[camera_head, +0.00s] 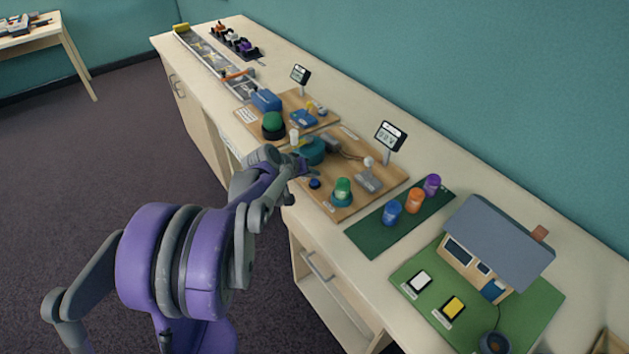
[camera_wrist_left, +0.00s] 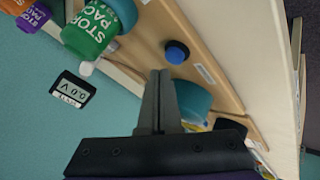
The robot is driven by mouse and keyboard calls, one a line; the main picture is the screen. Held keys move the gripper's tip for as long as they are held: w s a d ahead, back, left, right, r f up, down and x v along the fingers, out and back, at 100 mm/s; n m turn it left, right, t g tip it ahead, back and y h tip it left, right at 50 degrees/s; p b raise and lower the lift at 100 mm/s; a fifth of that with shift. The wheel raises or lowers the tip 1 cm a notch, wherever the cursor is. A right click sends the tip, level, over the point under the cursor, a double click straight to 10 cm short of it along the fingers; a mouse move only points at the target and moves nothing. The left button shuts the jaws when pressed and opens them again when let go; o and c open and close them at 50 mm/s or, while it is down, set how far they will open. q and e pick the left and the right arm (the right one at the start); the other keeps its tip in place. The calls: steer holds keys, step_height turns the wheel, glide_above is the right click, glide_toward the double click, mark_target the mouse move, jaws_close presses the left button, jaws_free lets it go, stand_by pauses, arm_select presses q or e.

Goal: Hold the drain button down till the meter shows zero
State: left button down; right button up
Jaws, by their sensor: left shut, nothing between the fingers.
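The blue drain button (camera_head: 314,183) sits on the wooden board (camera_head: 372,205) near its front edge. In the left wrist view the button (camera_wrist_left: 177,52) is a blue cap on a dark base, standing up and uncovered. My left gripper (camera_head: 304,171) is shut and empty beside the button. In the left wrist view its fingertips (camera_wrist_left: 159,75) end a little short of the button, with a gap visible. My right gripper is not in view.
A green storage pack (camera_head: 343,190) stands on the board right of the button. A teal round device (camera_head: 313,150) is behind my gripper. Blue, orange and purple packs (camera_head: 414,200) stand on a dark green mat. A model house (camera_head: 497,250) is farther right.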

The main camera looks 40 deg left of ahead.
mark_target(313, 186)
arm_select(q)
steer(key=shift+w+r+p, duration=0.1)
steer(key=shift+r+p, duration=1.25)
steer(key=shift+r, duration=1.15)
steer(key=shift+f, duration=0.1)
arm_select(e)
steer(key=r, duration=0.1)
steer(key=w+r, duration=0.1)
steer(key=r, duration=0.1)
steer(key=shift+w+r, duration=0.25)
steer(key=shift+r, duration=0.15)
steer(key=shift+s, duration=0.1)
